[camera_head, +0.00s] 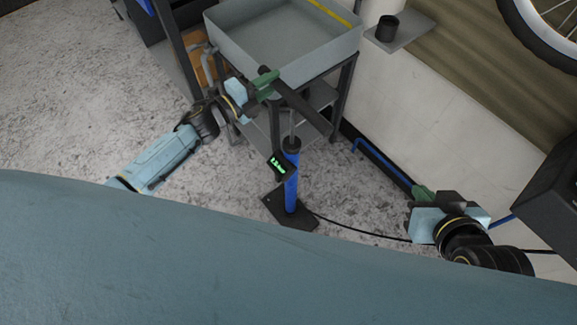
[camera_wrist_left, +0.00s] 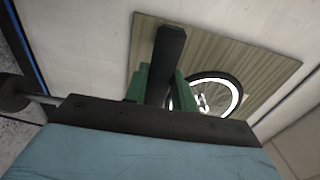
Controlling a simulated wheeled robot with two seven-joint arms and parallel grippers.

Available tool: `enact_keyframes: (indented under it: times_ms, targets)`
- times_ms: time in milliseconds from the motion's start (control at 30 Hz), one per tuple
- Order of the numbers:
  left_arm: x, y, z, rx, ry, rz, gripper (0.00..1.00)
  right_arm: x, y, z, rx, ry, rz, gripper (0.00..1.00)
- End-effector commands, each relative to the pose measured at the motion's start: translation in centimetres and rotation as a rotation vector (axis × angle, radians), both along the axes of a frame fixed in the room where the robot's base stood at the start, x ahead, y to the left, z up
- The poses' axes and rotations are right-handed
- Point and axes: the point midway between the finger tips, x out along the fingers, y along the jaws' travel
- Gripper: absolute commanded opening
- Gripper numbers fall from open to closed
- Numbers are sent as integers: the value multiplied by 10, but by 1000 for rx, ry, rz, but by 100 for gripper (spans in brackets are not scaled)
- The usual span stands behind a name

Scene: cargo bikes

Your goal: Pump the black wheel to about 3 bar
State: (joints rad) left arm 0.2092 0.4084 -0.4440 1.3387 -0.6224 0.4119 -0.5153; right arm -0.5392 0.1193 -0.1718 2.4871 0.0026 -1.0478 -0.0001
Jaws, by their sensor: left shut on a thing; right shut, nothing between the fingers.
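A floor pump with a blue barrel (camera_head: 292,182) stands upright on a black foot plate. Its small display (camera_head: 278,164) glows with green figures, too small to read surely. The black pump handle (camera_head: 308,113) is raised above the barrel, with a length of rod showing. My left gripper (camera_head: 268,86) is shut on the handle near its far left end; the handle also shows between the green fingers in the left wrist view (camera_wrist_left: 168,55). My right gripper (camera_head: 422,193) is shut and empty, right of the pump. A black-tyred wheel (camera_head: 540,38) is at the top right, partly cut off.
A grey tray-topped cart (camera_head: 262,52) stands behind the pump. A black cup (camera_head: 387,28) sits on a small wall shelf (camera_head: 408,38). A black hose (camera_head: 360,231) runs right along the floor, passing behind my right gripper. A dark box (camera_head: 555,205) stands at the right edge.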

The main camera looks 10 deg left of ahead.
Motion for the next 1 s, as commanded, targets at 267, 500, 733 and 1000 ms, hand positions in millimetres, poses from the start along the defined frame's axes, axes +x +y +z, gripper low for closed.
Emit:
enact_keyframes:
  times_ms: [267,500,733,1000]
  targets:
    - [-3,0,-57,13,17,3,0,0,0,-44,0,0,0,0]
    - [-3,0,-92,16,18,3,0,0,0,-74,0,0,0,0]
    - [-4,0,-125,17,20,4,0,0,0,-104,0,0,0,0]
    - [-4,0,-146,16,19,2,34,0,0,-123,0,0,0,0]
